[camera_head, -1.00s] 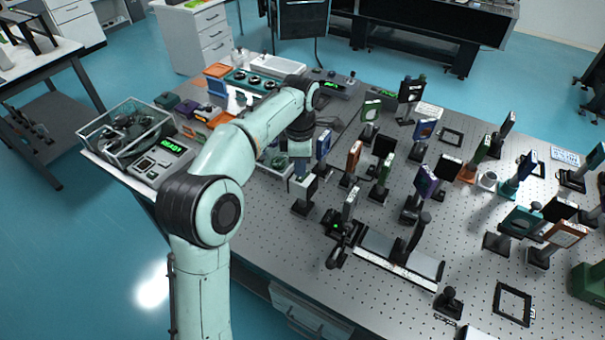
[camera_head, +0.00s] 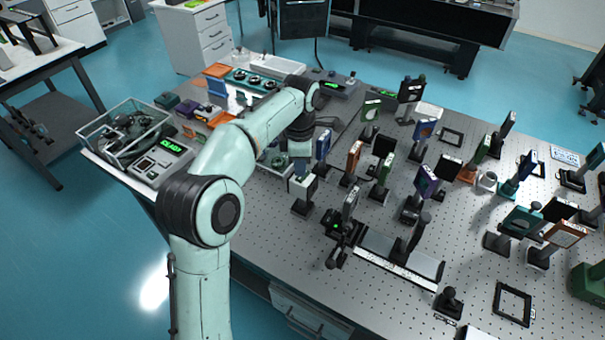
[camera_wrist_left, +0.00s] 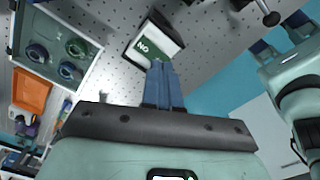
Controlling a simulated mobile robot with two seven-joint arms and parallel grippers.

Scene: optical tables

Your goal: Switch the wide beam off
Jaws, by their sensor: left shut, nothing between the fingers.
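My left gripper (camera_head: 301,167) is in the middle of the head view, above a small white-and-black box (camera_head: 303,187) on the perforated table. In the left wrist view its blue fingers (camera_wrist_left: 163,84) are shut together with nothing between them. Their tips are close to the box's green label (camera_wrist_left: 149,46), which reads NO, or ON when turned upside down. I cannot tell whether the tips touch the box. The arm and gripper cover part of it in the head view. My right gripper does not show.
Several post-mounted optics, including an orange one (camera_head: 354,156), crowd the table right of the gripper. A black mount with a green light (camera_head: 336,226) stands in front. A wire basket (camera_head: 113,147) and a READY unit (camera_head: 160,163) are on the left. A tray with round parts (camera_wrist_left: 37,54) lies near.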

